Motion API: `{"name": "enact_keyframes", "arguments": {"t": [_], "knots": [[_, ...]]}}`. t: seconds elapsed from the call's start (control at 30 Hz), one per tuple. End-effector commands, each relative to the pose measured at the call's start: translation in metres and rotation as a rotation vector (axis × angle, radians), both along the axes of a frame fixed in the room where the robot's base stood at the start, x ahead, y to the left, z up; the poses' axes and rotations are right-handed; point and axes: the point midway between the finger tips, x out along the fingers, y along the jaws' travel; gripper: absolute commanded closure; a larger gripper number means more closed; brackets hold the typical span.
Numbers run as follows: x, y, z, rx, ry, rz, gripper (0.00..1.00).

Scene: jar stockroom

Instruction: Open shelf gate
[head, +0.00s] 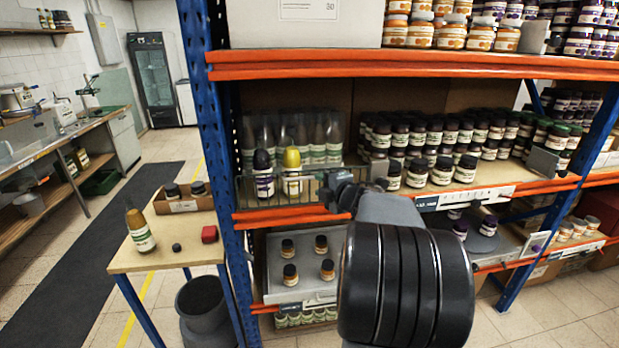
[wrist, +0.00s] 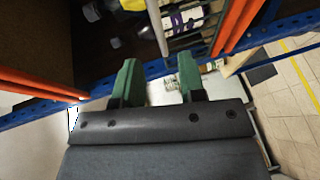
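The wire shelf gate (head: 290,190) stands across the front left of the middle shelf, before two bottles. One bottle has a dark cap (head: 263,176) and one a yellow cap (head: 292,174). The gate looks closed. My gripper (head: 338,192) is at the gate's right end in the head view; whether it touches cannot be told there. In the wrist view my green fingers (wrist: 158,82) are apart with nothing visible between them. Part of the gate (wrist: 192,38) and a purple-labelled bottle (wrist: 180,20) lie beyond the fingertips.
The blue upright (head: 212,130) and orange beams (head: 400,64) frame the shelf. Many dark jars (head: 440,135) stand right of the gate. A small wooden table (head: 175,240) with a bottle stands left, near a grey bin (head: 203,300). The aisle floor beyond is clear.

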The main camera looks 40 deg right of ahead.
Motion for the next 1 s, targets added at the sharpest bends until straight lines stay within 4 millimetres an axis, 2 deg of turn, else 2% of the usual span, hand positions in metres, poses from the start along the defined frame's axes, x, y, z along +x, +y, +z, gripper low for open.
{"name": "enact_keyframes", "arguments": {"t": [0.03,0.2,0.4,0.6,0.93,1.0], "knots": [[0.011,0.0,-0.002,0.0,0.002,0.002,0.63],[0.04,-0.003,-0.008,0.001,0.001,-0.001,0.63],[0.065,-0.005,-0.012,0.0,0.0,-0.004,0.63],[0.077,-0.006,-0.015,0.0,0.001,-0.005,0.63],[0.079,-0.006,-0.015,0.0,0.0,-0.006,0.63],[0.079,-0.006,-0.015,0.0,0.0,-0.006,0.68]]}}
